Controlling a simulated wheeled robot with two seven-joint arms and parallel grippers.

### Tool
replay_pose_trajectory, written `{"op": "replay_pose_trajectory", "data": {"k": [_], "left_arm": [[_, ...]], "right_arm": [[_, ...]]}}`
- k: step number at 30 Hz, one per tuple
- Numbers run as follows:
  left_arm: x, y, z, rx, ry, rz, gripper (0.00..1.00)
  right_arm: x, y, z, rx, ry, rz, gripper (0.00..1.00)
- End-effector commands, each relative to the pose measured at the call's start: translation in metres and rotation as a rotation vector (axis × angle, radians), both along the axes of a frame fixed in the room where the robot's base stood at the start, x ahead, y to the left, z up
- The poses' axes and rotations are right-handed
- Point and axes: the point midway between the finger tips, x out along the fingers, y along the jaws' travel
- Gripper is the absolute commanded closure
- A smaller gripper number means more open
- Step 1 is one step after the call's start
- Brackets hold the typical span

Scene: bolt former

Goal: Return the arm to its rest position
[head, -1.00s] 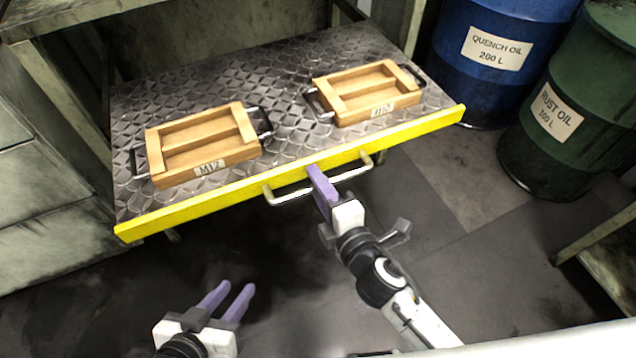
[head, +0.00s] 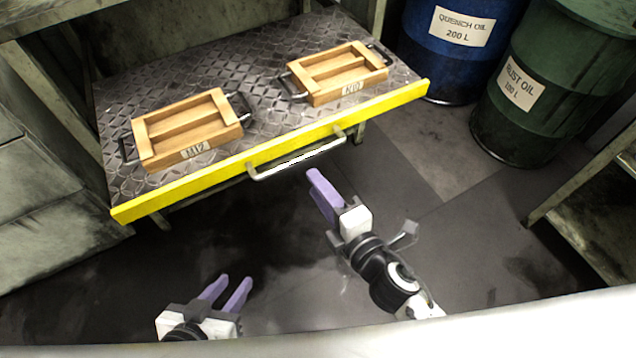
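My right gripper (head: 322,195) hangs over the floor, just below and apart from the silver handle (head: 300,159) of the pulled-out drawer. Its purple fingers are seen nearly edge-on and overlap, so I cannot tell their gap; nothing shows held in it. My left gripper (head: 227,291) is at the lower left over the floor, with its two purple fingers apart and nothing between them. The drawer has a yellow front edge (head: 190,187) and a diamond-plate surface (head: 255,98).
Two wooden trays, one labelled M12 (head: 187,152) and one with a less legible label (head: 350,90), sit on the drawer. A blue quench oil drum (head: 445,70) and a green rust oil drum (head: 510,125) stand right. A bench (head: 600,200) is at the right edge. Floor below the drawer is clear.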

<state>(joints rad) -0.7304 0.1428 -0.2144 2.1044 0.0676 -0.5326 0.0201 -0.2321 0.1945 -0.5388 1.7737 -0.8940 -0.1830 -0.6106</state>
Motion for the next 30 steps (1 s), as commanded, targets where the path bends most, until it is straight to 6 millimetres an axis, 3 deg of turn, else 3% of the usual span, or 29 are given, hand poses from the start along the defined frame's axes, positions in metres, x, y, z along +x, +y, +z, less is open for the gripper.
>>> {"op": "replay_pose_trajectory", "data": {"k": [14,17,20,23,24,27,30], "left_arm": [[0.002,0.001,0.002,0.0,-0.006,0.001,0.69],[0.003,0.001,0.002,0.0,-0.007,0.001,0.69],[0.003,0.001,0.002,0.0,-0.007,0.001,0.69],[0.003,0.001,0.003,0.0,-0.007,0.001,0.69],[0.003,0.001,0.003,0.0,-0.008,0.001,0.69],[0.003,0.001,0.003,0.0,-0.008,0.001,0.69],[0.003,0.001,0.003,0.0,-0.008,0.001,0.69]], "right_arm": [[0.0,0.0,0.0,0.001,0.0,-0.001,0.69],[0.002,-0.01,0.001,0.031,0.027,-0.047,0.69],[0.004,-0.044,0.003,0.133,0.12,-0.195,0.69],[-0.005,-0.095,-0.002,0.311,0.284,-0.434,0.69],[-0.015,-0.116,-0.006,0.392,0.363,-0.537,0.69],[-0.047,-0.151,-0.017,0.562,0.544,-0.753,0.69],[-0.078,-0.169,-0.024,0.678,0.682,-0.902,0.69]]}}
